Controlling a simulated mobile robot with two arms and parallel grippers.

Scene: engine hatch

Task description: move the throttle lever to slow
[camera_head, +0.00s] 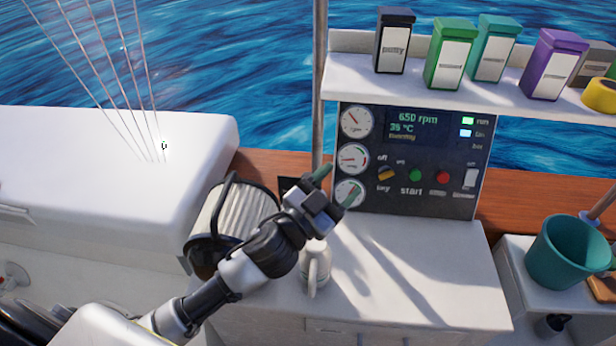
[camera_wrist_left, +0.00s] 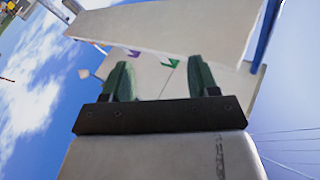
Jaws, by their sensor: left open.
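I cannot make out the throttle lever for certain in either view. A dark plate (camera_head: 289,184) shows just left of the engine panel, partly hidden behind my left gripper (camera_head: 336,184). That gripper is open, its two green fingers apart and empty, in front of the panel's lower left corner near the lowest gauge. In the left wrist view the open fingers (camera_wrist_left: 160,78) have pale surfaces and sky beyond them, with no lever clear between them. The engine panel (camera_head: 420,150) reads 650 rpm. My right gripper is in neither view.
A shelf (camera_head: 350,78) with several coloured canisters overhangs the panel. A ribbed cylinder (camera_head: 232,215) stands beside my left forearm, and a pale mug (camera_head: 315,268) sits below the gripper. The white counter (camera_head: 440,285) right of the mug is clear.

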